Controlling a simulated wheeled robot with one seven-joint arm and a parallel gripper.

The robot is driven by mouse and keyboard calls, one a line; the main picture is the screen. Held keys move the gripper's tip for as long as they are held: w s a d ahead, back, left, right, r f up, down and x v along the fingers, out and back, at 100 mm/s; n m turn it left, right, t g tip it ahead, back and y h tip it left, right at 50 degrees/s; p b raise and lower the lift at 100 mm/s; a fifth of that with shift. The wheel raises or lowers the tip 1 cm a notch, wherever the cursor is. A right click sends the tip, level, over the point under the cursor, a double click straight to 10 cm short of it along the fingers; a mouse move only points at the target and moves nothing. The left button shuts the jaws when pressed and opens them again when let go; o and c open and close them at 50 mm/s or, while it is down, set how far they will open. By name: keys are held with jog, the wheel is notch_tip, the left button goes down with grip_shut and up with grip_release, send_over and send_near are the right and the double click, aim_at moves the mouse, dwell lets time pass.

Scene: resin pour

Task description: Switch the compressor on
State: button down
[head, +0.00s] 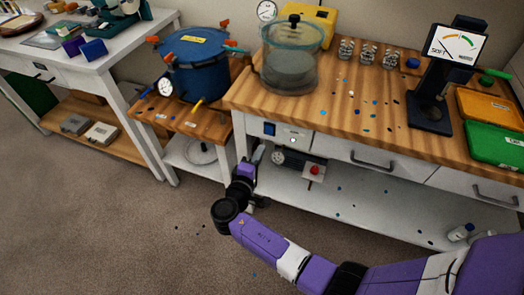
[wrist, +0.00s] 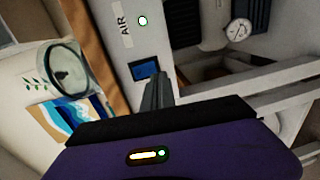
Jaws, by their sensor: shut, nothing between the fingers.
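A white panel on the bench front carries a dark blue rocker switch (head: 269,129) and a small pale round light (head: 292,140). The wrist view shows the switch (wrist: 145,69), the light (wrist: 142,20) with a green rim and an "AIR" label (wrist: 123,25). My gripper (head: 258,152) is below and left of the switch in the head view. In the wrist view my gripper (wrist: 156,82) is shut and empty, its tips close beside the switch; contact cannot be told. Under the bench is a unit with a gauge (head: 278,158) and a red knob (head: 314,170), possibly the compressor.
A blue pressure pot (head: 195,65) stands on the lower table left of the bench. A clear chamber (head: 290,65), a yellow machine (head: 309,20) and a scale (head: 432,105) are on the bench. A drawer handle (head: 373,161) juts out right of the panel.

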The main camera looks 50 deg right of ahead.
jog(key=s+a+f+b, duration=0.1)
jog(key=s+a, duration=0.2)
jog(key=a, duration=0.5)
jog(key=shift+w+f, duration=0.1)
jog(key=shift+w, duration=0.05)
dwell(0.4)
